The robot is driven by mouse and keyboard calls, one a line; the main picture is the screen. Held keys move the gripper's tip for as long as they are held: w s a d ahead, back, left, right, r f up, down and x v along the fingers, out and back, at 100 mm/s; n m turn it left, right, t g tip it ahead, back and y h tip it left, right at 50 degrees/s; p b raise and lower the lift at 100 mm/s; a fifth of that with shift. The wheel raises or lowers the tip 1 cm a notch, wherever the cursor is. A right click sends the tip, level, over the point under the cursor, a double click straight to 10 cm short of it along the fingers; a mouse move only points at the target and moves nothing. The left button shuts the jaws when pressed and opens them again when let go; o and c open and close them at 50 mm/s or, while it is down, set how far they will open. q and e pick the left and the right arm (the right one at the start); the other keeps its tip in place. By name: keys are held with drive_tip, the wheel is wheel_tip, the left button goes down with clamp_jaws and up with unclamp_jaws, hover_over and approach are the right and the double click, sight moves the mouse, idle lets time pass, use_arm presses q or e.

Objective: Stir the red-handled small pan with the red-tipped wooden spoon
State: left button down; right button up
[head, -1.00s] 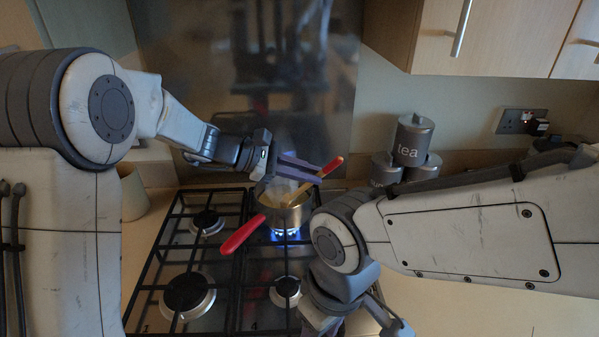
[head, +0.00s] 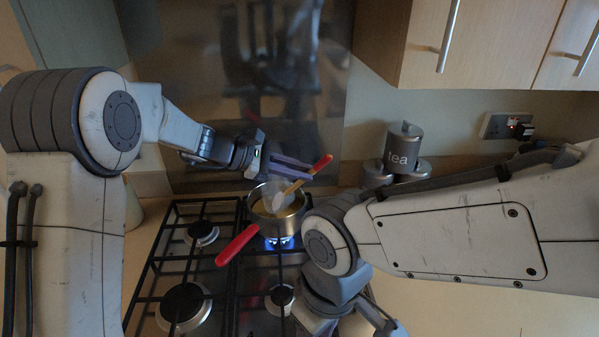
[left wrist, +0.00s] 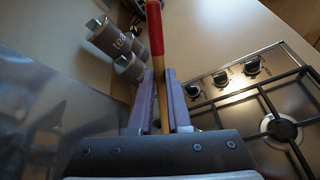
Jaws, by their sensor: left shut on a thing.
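The small steel pan (head: 265,224) sits on the lit back right burner, with its red handle (head: 238,245) pointing to the front left. Pale steam or contents show inside it. The wooden spoon (head: 295,186) leans with its lower end in the pan and its red tip (head: 322,163) up to the right. My left gripper (head: 293,165) is shut on the spoon's handle above the pan. In the left wrist view the spoon's handle (left wrist: 160,85) runs between the two fingers (left wrist: 163,105). My right gripper (head: 318,325) is partly cut off at the bottom edge; its jaws are unclear.
The gas hob's black grates (head: 215,290) surround the pan, with other burners unlit. A metal splashback (head: 220,130) stands behind. A tea canister (head: 403,148) and others stand at the back right. The counter (head: 470,315) at the right is clear.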

use_arm(q)
wheel_tip(320, 180, up, 9)
drive_tip(key=p, duration=0.6)
idle(0.7)
